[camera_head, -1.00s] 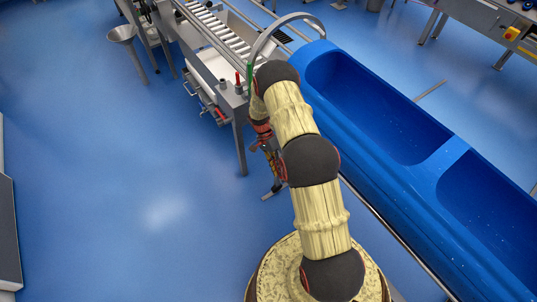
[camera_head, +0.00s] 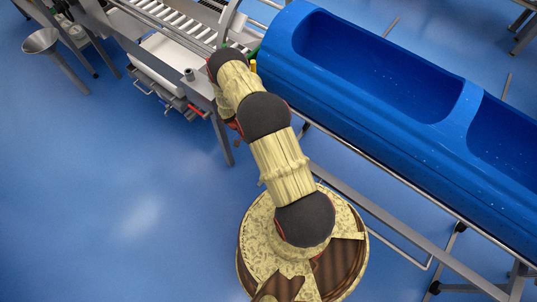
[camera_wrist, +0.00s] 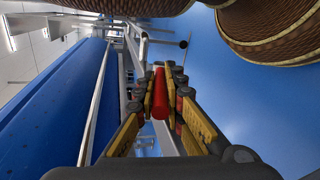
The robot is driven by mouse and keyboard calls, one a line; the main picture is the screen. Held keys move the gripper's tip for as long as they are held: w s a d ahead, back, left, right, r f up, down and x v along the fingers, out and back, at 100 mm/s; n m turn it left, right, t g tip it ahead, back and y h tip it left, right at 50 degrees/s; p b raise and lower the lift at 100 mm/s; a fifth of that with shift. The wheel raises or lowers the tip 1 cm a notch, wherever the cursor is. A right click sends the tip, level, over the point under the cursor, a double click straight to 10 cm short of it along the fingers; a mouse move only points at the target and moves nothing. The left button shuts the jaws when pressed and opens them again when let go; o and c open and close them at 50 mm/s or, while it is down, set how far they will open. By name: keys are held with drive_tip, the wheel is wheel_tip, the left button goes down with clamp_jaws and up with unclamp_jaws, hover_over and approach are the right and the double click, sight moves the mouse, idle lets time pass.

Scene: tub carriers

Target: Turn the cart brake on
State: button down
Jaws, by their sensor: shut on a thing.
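In the wrist view my gripper (camera_wrist: 162,84) has its two yellow-and-black fingers closed on the sides of an upright-looking red handle (camera_wrist: 160,100). I cannot tell from the view alone whether this handle is the cart brake. The blue tub (camera_wrist: 45,105) of the cart runs along the left of the wrist view, with a metal rail beside it. In the head view the long blue tub (camera_head: 448,109) lies at the right on its metal frame (camera_head: 365,205). My arm hides my gripper and the red handle there.
A roller conveyor table (camera_head: 165,22) stands at the top left, close to the tub's end, with red-tipped levers (camera_head: 195,110) at its front. A metal funnel stand (camera_head: 40,42) is at far left. The blue floor at left is clear.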

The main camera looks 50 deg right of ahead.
drive_tip(key=shift+w+f, duration=0.2)
idle(0.3)
drive_tip(key=c, duration=1.8)
unclamp_jaws()
drive_tip(key=shift+c, duration=0.2)
drive_tip(key=shift+s, duration=0.1)
drive_tip(key=o, duration=0.5)
drive_tip(key=r, duration=0.8)
drive_tip(key=shift+d, duration=0.2)
drive_tip(key=shift+c, duration=0.2)
drive_tip(key=shift+w+a+r, duration=0.1)
drive_tip(key=shift+a+r, duration=0.15)
drive_tip(key=shift+r, duration=0.25)
drive_tip(key=shift+w+a+r, duration=0.1)
drive_tip(key=shift+a+r, duration=0.1)
drive_tip(key=shift+r, duration=0.3)
drive_tip(key=c, duration=0.5)
drive_tip(key=shift+o, duration=0.2)
drive_tip(key=shift+d+r, duration=0.1)
drive_tip(key=shift+d, duration=0.05)
drive_tip(key=shift+s, duration=0.1)
drive_tip(key=shift+c, duration=0.3)
